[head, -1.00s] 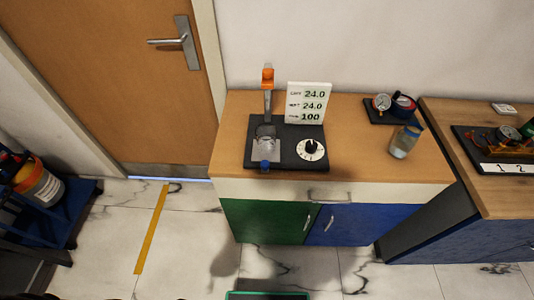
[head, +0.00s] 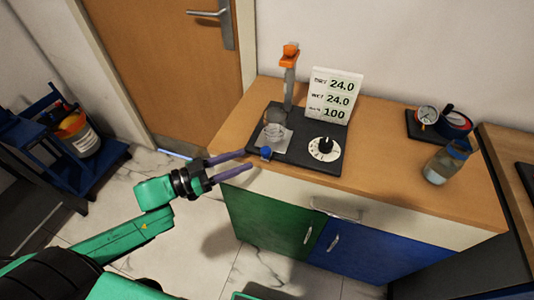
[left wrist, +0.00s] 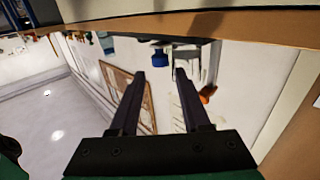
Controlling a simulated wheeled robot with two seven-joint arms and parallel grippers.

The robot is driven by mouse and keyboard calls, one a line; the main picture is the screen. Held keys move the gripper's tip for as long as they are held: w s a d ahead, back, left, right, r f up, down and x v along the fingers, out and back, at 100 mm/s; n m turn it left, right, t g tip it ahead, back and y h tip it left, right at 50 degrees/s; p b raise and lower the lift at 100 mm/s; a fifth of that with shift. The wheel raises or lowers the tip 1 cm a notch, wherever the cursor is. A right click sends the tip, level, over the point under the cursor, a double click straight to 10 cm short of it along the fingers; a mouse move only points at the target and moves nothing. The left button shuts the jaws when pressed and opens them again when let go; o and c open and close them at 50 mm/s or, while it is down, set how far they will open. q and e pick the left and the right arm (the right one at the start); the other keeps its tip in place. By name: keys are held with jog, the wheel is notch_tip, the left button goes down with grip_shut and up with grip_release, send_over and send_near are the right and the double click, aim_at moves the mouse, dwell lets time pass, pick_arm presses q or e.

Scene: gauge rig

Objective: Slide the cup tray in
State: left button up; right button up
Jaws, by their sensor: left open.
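The cup tray (head: 273,138) is a light plate on a black base (head: 308,151), with a clear glass cup (head: 275,122) standing on it. A blue knob (head: 266,153) sticks out at its front. My left gripper (head: 248,160) is open and empty at the counter's front left edge, just left of the knob and apart from it. In the left wrist view the blue knob (left wrist: 160,57) shows beyond and between the open fingertips (left wrist: 159,74). My right gripper is not in view.
An orange-topped post (head: 290,75) rises behind the cup. A display (head: 333,97) and a dial (head: 324,149) are to its right. The counter (head: 385,150) between is clear.

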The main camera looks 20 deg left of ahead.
aim_at(266, 150)
pick_arm(q)
jog(key=x, duration=0.8)
grip_shut()
dwell(1.1)
